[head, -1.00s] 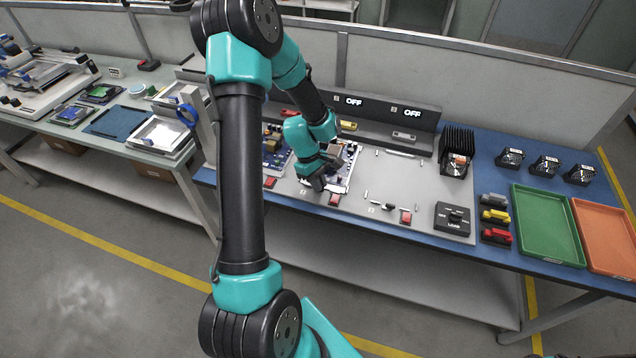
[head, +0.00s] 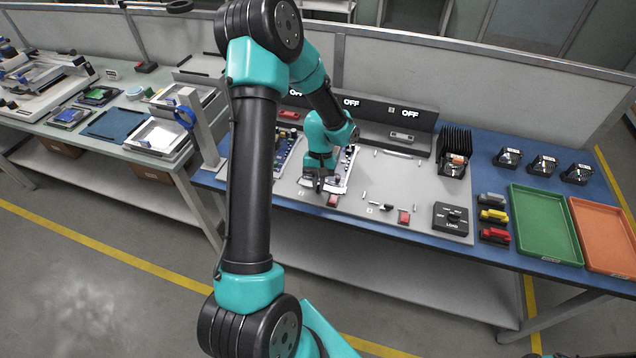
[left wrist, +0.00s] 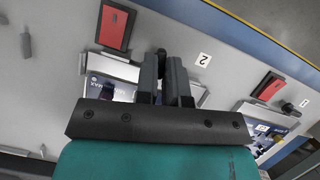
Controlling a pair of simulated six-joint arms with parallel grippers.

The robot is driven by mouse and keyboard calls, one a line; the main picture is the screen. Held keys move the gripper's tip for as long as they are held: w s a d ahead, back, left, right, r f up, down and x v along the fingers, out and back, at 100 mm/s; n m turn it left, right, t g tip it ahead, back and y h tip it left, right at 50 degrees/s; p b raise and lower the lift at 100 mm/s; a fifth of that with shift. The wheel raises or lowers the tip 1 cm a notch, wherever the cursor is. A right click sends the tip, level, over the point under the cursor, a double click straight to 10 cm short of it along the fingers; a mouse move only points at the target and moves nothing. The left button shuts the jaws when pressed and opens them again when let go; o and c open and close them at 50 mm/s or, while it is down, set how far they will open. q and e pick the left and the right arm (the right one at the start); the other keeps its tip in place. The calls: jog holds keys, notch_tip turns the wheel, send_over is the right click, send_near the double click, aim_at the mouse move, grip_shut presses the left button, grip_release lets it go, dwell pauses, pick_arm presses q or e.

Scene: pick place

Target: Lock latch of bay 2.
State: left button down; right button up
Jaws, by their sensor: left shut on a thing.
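My left gripper (head: 318,184) is low over the front edge of bay 2. In the left wrist view its fingers (left wrist: 166,72) are shut around the small black latch (left wrist: 162,53), between the white "2" label (left wrist: 203,60) and a red block (left wrist: 115,28). The fingers hide most of the latch, so I cannot tell its angle. The board in bay 2 (head: 346,170) lies partly under my arm. It also shows beside the fingers in the left wrist view (left wrist: 123,91). My right gripper is not in view.
Bay 1, with its red block (left wrist: 284,89) and black latch (left wrist: 291,109), is beside bay 2. The bay to the right (head: 392,188) is empty of a board. A LOAD knob box (head: 452,217), green tray (head: 546,223) and orange tray (head: 606,235) stand farther right.

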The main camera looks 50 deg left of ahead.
pick_arm(q)
jog(key=shift+m+y, duration=0.3)
jog(key=shift+m, duration=0.8)
jog(key=c, duration=1.2)
grip_release()
jog(key=v, duration=1.1)
jog(key=w+v, duration=0.1)
jog(key=v, duration=0.5)
jog(key=shift+d+r, duration=0.1)
jog(key=shift+r, duration=0.05)
